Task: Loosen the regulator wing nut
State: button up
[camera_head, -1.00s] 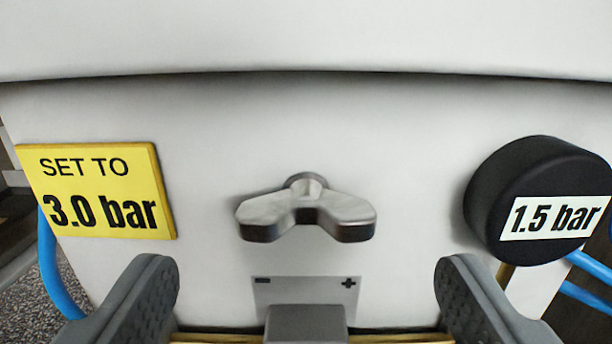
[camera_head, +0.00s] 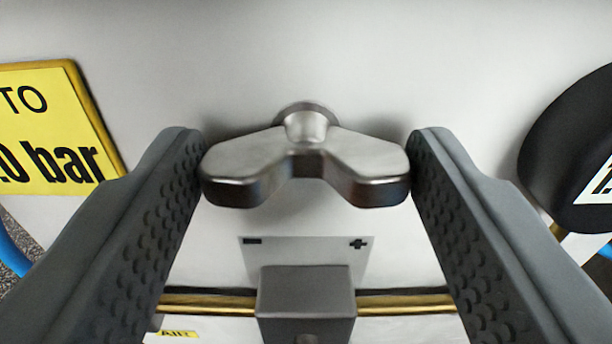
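The regulator wing nut (camera_head: 250,165) is a silver, two-winged metal piece on a short round stem, fixed to a pale panel. Its wings spread left and right and droop slightly. My gripper (camera_head: 306,160) is open, with one grey textured finger on each side of the wing nut. The fingertips are level with the wing ends and very close to them. I cannot tell whether either finger touches. A small plate (camera_head: 305,255) with a minus mark at left and a plus mark at right lies below the nut.
A yellow sign (camera_head: 50,130), partly cut off, is at left. A black round gauge (camera_head: 570,150) with a white label is at right. A grey block (camera_head: 306,300) shows at bottom centre, with a brass-coloured bar (camera_head: 400,303) behind it. A blue hose (camera_head: 12,255) is at far left.

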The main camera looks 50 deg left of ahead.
jog(key=shift+n, duration=0.4)
jog(key=n, duration=0.3)
jog(key=shift+n, duration=0.4)
jog(key=n, duration=0.4)
jog(key=shift+s+f, duration=0.1)
jog(key=n, duration=0.9)
jog(key=shift+f, duration=0.15)
jog(key=shift+s+n, duration=0.1)
jog(key=shift+n, duration=0.2)
jog(key=o, duration=1)
jog(key=v, duration=1.7)
